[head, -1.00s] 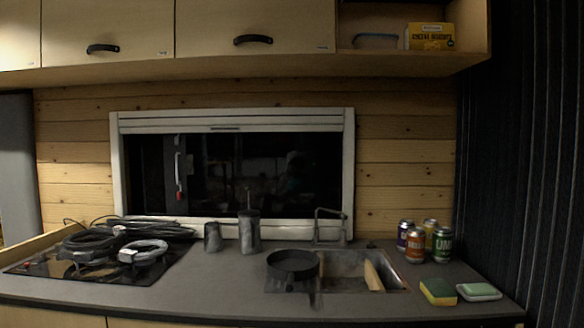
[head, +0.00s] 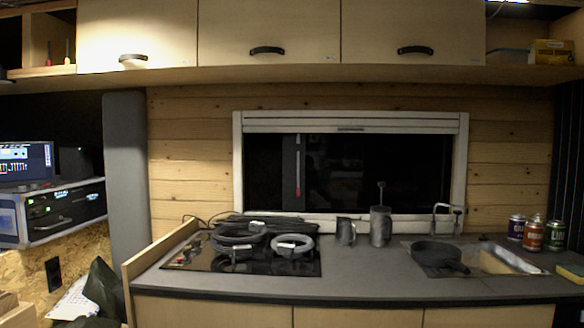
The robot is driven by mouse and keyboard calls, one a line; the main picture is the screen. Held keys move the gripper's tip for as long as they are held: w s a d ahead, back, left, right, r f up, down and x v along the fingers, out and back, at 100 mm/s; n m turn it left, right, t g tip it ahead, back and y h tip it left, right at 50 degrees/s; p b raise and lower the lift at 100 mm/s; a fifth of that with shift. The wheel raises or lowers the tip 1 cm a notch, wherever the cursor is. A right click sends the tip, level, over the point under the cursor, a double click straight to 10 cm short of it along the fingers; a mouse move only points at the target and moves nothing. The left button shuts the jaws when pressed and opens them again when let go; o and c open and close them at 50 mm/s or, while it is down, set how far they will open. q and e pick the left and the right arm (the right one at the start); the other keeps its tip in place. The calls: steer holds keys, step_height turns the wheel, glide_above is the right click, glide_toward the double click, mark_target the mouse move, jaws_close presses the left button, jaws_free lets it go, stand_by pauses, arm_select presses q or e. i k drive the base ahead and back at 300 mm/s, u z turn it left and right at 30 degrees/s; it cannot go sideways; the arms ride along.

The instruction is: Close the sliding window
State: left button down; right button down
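The sliding window (head: 375,172) is set in the wooden back wall above the counter, in a white frame (head: 238,175). Its glass is dark and reflective. A light vertical handle with a red lower end (head: 298,165) shows in the left part of the window. I cannot tell from this distance how far the pane is slid. A white blind cassette (head: 350,121) runs along the top of the frame. Neither of my grippers is in view.
The counter (head: 350,284) stands before the window. It bears coiled cables (head: 238,238) on the hob, a metal mug (head: 345,231), a canister (head: 380,226), a pan (head: 436,252) by the sink and several cans (head: 531,236). Equipment with a monitor (head: 27,163) stands at left.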

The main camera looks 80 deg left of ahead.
mark_target(335, 173)
steer(key=u, duration=1.6)
